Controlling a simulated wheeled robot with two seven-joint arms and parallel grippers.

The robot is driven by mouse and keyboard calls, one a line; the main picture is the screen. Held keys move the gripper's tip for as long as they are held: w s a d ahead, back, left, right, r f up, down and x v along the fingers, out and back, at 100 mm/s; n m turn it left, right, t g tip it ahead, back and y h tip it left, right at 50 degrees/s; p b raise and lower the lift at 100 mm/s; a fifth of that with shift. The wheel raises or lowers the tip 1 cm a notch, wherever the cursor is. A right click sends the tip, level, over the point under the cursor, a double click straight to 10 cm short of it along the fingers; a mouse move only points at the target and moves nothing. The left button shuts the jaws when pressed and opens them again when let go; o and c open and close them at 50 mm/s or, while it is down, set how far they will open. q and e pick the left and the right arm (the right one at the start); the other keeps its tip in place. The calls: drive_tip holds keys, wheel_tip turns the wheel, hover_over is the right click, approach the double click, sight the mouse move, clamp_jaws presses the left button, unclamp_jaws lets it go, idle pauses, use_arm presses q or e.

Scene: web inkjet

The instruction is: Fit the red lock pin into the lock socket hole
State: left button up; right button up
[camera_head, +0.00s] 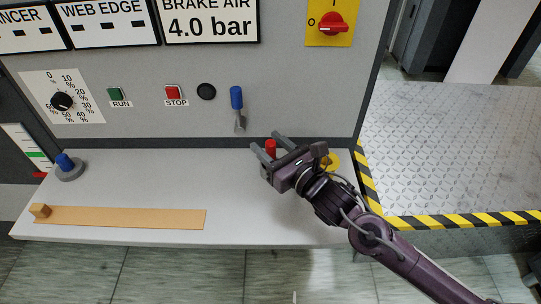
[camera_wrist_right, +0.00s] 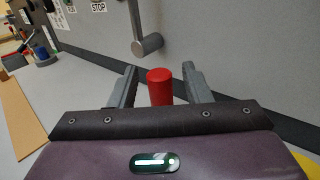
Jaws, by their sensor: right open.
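The red lock pin (camera_head: 270,147) stands upright on the pale ledge, near the panel's foot. My right gripper (camera_head: 267,142) is open, with one finger on each side of the pin. In the right wrist view the pin (camera_wrist_right: 159,86) shows between the two fingers (camera_wrist_right: 159,72), with gaps on both sides; its lower end is hidden by the gripper body. A dark round spot (camera_head: 206,91) is on the panel; I cannot tell whether it is the lock socket hole. A yellow round piece (camera_head: 333,161) is partly hidden behind my right wrist. My left gripper is out of view.
A blue knob (camera_head: 65,162) and a tan strip (camera_head: 125,218) are on the ledge (camera_head: 160,180). The ledge's middle is clear.

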clamp_jaws()
drive_tip(key=shift+r, duration=0.15)
